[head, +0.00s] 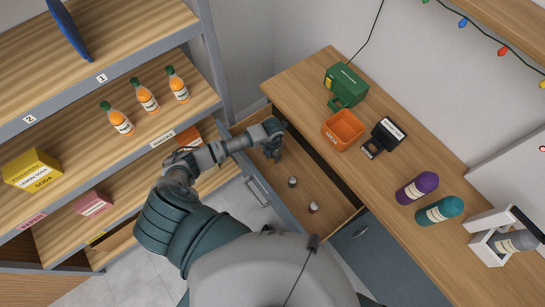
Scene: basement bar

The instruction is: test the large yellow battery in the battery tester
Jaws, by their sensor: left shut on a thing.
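My left gripper (275,140) reaches over the back left part of an open wooden drawer (330,191). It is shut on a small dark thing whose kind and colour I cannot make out. Two small upright cylinders stand in the drawer: a dark one (292,182) and one with a reddish-brown part (313,208). They look like batteries. No yellow battery can be made out. A black device with a white label (385,137), which looks like the battery tester, stands on the counter right of the drawer. My right gripper is not in view.
Shelves with orange bottles (145,96) rise at left.

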